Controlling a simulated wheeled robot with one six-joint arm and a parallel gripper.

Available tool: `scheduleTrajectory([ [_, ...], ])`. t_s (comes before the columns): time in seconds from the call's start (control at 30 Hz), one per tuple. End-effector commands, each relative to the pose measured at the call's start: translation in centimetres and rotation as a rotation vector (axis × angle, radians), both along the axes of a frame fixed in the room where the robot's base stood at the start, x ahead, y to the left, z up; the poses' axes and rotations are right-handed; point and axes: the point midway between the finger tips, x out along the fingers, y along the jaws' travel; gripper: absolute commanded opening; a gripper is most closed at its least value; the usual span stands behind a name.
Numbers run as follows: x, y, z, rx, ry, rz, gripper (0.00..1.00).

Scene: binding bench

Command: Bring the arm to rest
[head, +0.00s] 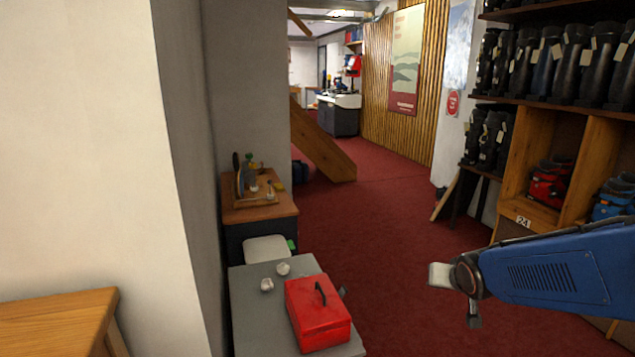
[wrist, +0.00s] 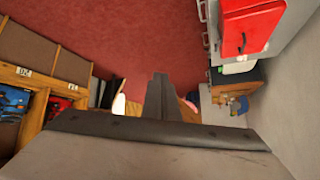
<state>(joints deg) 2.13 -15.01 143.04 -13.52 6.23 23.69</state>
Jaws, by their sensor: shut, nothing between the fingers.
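My gripper (wrist: 160,82) shows in the wrist view as a narrow dark shape at the middle, with its fingers shut together and nothing held. It is in the air with red carpet beyond it. In the head view my blue arm (head: 548,270) reaches in from the right edge, over the carpet and clear of the bench. Its grey end parts are small there, and the fingers cannot be made out.
A red box (head: 318,312) and two small pale items lie on a grey bench (head: 250,318), left of my arm. A boot shelf (head: 545,150) stands close on the right. A wall (head: 85,150) fills the left. Red carpet (head: 385,235) is open in the middle.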

Motion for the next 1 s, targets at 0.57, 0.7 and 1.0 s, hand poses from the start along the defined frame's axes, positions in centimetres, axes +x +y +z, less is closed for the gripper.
scheduleTrajectory([
  [0.57, -18.0, 1.0, 3.6, -0.077, 0.267, 0.099, 0.00],
  [0.7, -22.3, 1.7, 3.7, -0.079, 0.327, 0.145, 0.00],
  [1.0, -26.6, 2.5, 3.7, -0.077, 0.388, 0.201, 0.00],
])
